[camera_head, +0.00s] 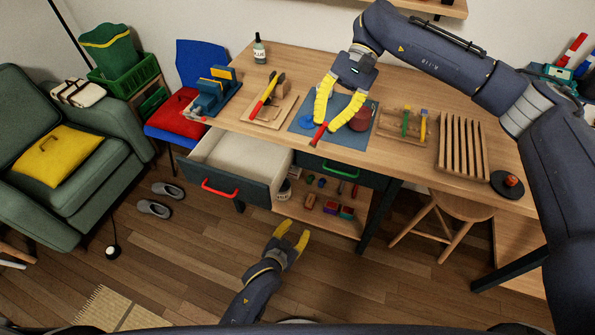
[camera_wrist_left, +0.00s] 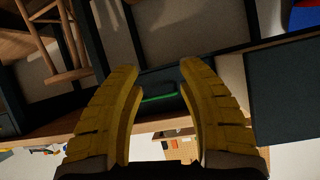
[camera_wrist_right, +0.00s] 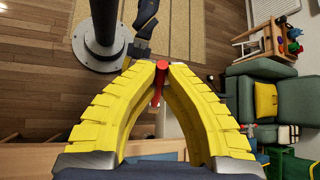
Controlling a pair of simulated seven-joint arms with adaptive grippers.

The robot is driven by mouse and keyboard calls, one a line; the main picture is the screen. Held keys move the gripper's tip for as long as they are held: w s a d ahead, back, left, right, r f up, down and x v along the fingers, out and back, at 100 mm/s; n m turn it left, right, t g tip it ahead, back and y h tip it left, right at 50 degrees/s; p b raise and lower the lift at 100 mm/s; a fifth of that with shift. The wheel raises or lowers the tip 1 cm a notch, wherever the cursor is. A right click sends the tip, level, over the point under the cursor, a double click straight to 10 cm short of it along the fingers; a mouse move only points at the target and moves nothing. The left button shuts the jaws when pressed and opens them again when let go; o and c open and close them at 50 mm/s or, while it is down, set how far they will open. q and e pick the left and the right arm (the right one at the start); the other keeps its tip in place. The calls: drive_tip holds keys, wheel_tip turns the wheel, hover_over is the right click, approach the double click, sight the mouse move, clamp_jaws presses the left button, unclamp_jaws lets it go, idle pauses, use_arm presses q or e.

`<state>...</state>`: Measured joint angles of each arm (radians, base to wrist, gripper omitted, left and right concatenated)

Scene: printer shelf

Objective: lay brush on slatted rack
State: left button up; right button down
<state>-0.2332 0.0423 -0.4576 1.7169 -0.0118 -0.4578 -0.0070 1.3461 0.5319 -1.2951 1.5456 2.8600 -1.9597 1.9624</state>
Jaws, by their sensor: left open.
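The red handle of what looks like the brush (camera_head: 319,135) is between the fingertips of my right gripper (camera_head: 326,125), above the blue-grey mat. In the right wrist view the fingertips close on this red handle (camera_wrist_right: 161,70); its other end is hard to make out.
On the mat (camera_head: 340,136) are a blue item (camera_head: 305,121) and a dark red round item (camera_head: 360,120). A wooden holder (camera_head: 390,128) with upright tools stands between mat and rack. A dark round base (camera_head: 510,189) is right of the rack. A drawer (camera_head: 238,160) is open.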

use_arm(q)
drive_tip(key=w+d+r+t+h, duration=0.1)
drive_tip(key=d+r+t+h, duration=0.15)
drive_tip(key=r, duration=1.85)
drive_tip(key=m+t, duration=0.1)
drive_tip(key=t, duration=0.2)
approach(316, 141)
drive_tip(key=shift+g, duration=0.25)
drive_tip(key=x, duration=1.1)
drive_tip(key=shift+w+r, duration=0.25)
clamp_jaws()
use_arm(e)
drive_tip(key=c, duration=1.5)
unclamp_jaws()
